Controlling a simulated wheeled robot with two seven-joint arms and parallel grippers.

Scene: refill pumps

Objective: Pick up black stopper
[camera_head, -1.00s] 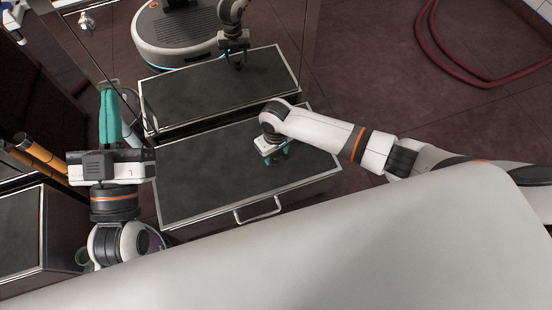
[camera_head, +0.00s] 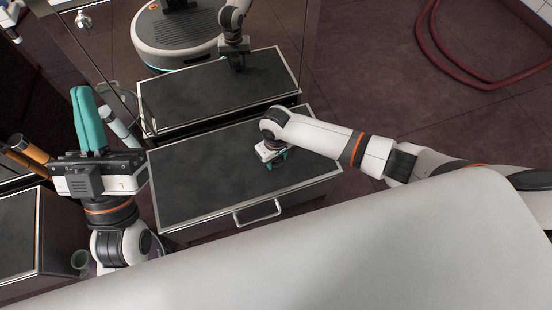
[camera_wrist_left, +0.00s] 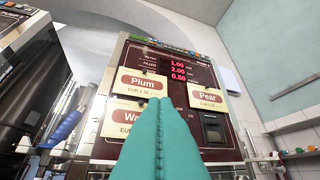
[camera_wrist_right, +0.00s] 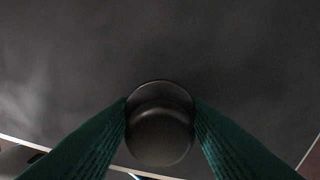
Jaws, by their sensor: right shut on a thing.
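The black stopper (camera_wrist_right: 160,125), round and glossy, shows in the right wrist view between the two teal fingers of my right gripper (camera_wrist_right: 160,118), which touch it on both sides. My right gripper (camera_head: 275,163) is shut on it, over the dark top of the drawer unit (camera_head: 200,185). In the head view the gripper hides the stopper. I cannot tell whether the stopper is clear of the surface. My left gripper (camera_head: 82,92) is raised at the left with its teal fingers together and nothing between them; they also fill the middle of the left wrist view (camera_wrist_left: 160,90).
A glossy panel behind the drawer unit appears to mirror the unit and my arm. A dispenser panel (camera_wrist_left: 165,62) with Plum and Pear labels stands before my left gripper. The drawer top is otherwise clear.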

